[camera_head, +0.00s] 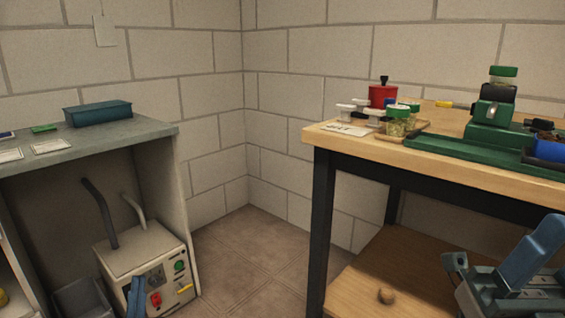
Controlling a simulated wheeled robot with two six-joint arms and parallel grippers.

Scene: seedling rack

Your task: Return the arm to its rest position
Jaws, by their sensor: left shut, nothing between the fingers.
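My left gripper (136,291) shows only in part, as narrow blue fingers at the bottom edge of the head view, left of the middle. Its fingers are together with nothing between them. It appears in front of a beige box-shaped device (155,262); I cannot tell whether it touches it. The rest of the left arm is cut off below the picture.
A grey cabinet (165,135) stands left, with a teal box (97,113) on top. A wooden bench (325,140) at right bears jars, a red-lidded pot (382,95) and a green device (493,112). Floor (245,255) between is clear.

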